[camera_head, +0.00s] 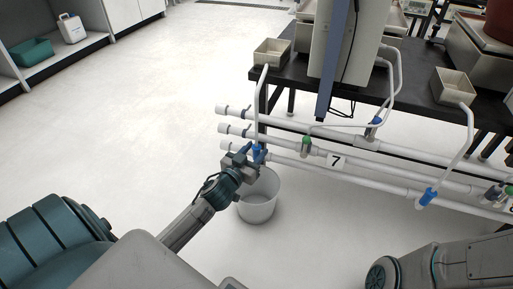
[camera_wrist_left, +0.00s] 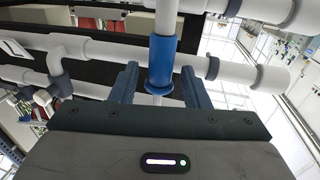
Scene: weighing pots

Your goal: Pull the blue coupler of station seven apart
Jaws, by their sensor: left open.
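The blue coupler (camera_head: 257,151) joins a white hose coming down from the table to a pipe fitting, left of the "7" sign (camera_head: 336,161). In the left wrist view the blue coupler (camera_wrist_left: 162,60) is an upright sleeve with a flared lower rim, on a white tube. My left gripper (camera_head: 248,154) is open at the coupler. In the wrist view its fingers (camera_wrist_left: 160,78) stand either side of the coupler's lower part, with a gap on each side. The gripper partly hides the coupler in the head view. My right gripper is not in view.
Several white pipes (camera_head: 400,187) run side by side below the black table (camera_head: 285,75). A grey bucket (camera_head: 259,200) stands on the floor below the gripper. Other blue couplers (camera_head: 428,197) and a green one (camera_head: 306,146) sit to the right. The floor at left is clear.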

